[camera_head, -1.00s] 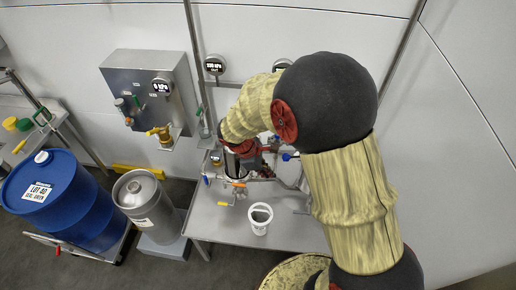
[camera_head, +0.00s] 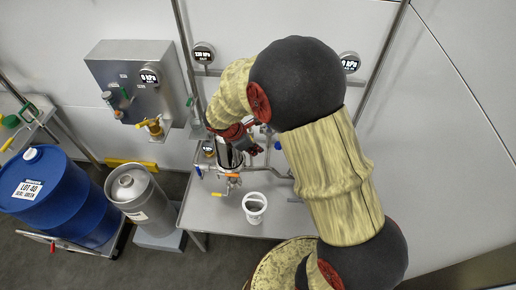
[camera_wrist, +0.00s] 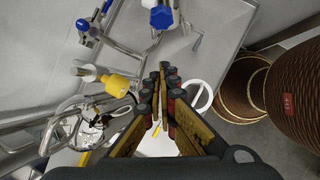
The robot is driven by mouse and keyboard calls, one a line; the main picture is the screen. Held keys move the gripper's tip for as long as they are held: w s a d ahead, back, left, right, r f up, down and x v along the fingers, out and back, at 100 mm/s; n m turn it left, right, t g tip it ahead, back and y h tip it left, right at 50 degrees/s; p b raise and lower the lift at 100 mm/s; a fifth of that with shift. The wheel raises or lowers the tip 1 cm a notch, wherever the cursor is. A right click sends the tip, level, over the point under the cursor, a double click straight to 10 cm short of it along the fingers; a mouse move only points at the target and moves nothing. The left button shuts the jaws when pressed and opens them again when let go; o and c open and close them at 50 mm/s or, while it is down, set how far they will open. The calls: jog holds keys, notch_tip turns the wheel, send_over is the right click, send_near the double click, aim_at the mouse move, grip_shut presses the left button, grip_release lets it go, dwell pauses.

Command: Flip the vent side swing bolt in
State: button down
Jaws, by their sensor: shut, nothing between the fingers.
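The steel vessel (camera_head: 230,158) stands on the steel bench, partly covered by my arm in the head view. In the wrist view its round top (camera_wrist: 88,130) shows at the left, with clear tubing and metal fittings around it. A yellow fitting (camera_wrist: 116,85) with a pale rod beside it is near the vessel, left of my fingers. I cannot tell for sure which part is the vent side swing bolt. My gripper (camera_wrist: 165,72) is shut and empty, just right of the vessel; it also shows in the head view (camera_head: 256,150). Its fingers hide part of the fittings.
A white bucket (camera_head: 254,208) stands on the bench (camera_head: 218,212) in front of the vessel. Blue-handled valves (camera_wrist: 162,16) and pipes lie beyond my fingers. A control box (camera_head: 125,80), a steel keg (camera_head: 140,200) and a blue drum (camera_head: 55,198) are at the left.

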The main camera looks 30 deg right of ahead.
jog(key=b+x, duration=0.2)
jog(key=x, duration=0.6)
jog(key=shift+s+d+r, duration=0.1)
jog(key=shift+d+r, duration=0.15)
jog(key=shift+r, duration=0.35)
jog(key=shift+s+d+r, duration=0.1)
jog(key=shift+d+r, duration=0.15)
jog(key=shift+r, duration=0.4)
jog(key=shift+s+d+r, duration=0.1)
jog(key=shift+d+r, duration=0.2)
jog(key=shift+r, duration=0.3)
jog(key=shift+r+p, duration=0.1)
jog(key=shift+p, duration=0.3)
